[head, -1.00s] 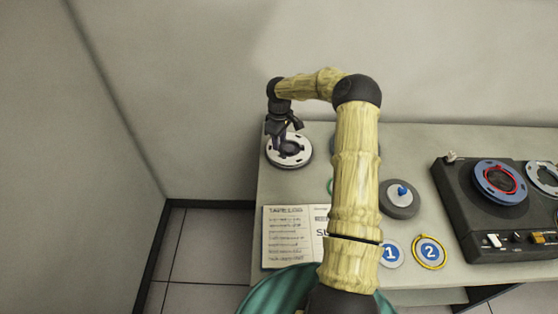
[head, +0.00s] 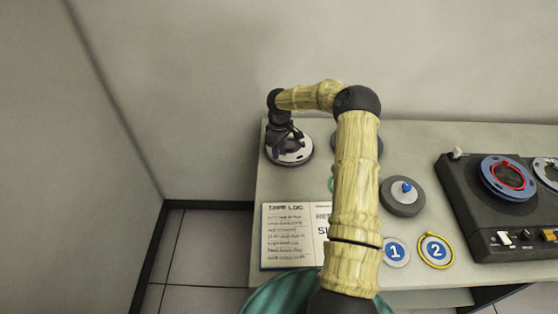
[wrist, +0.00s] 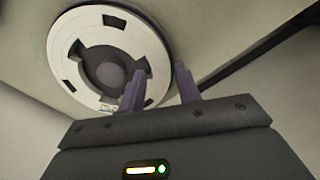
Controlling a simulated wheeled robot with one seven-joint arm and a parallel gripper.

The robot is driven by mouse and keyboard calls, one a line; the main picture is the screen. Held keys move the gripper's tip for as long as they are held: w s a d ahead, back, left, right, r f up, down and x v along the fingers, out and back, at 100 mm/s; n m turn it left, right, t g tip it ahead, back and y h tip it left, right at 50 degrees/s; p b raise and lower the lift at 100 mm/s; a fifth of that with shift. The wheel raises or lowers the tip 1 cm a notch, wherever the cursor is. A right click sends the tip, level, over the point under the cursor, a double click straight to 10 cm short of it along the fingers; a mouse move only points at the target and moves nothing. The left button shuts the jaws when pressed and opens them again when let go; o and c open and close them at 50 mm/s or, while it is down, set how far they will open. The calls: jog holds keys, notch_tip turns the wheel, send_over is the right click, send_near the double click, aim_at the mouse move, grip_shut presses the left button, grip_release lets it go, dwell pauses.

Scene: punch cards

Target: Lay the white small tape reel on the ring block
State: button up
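The white small tape reel (head: 300,157) lies flat at the table's far left end, a dark edge showing beneath it. In the wrist view the white reel (wrist: 63,45) has dark slots and a dark centre. My gripper (head: 289,146) is down at the reel, pointing downward. In the wrist view my gripper (wrist: 161,85) has its fingers apart: one over the reel's face near the hub, the other just outside its rim. Whether they touch the reel cannot be told. I cannot pick out the ring block for certain; my arm hides part of the table middle.
A grey disc with a blue knob (head: 402,197) stands right of my arm. Discs marked 1 (head: 395,252) and 2 (head: 436,250) lie near the front edge. A tape deck (head: 480,225) holds a blue reel (head: 507,178). An open log book (head: 290,237) lies front left.

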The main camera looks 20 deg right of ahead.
jog(key=shift+f+b, duration=0.45)
jog(key=shift+f, duration=0.8)
grip_shut()
jog(key=shift+r+p, duration=2.2)
jog(key=shift+r, duration=0.9)
jog(key=shift+f, duration=0.1)
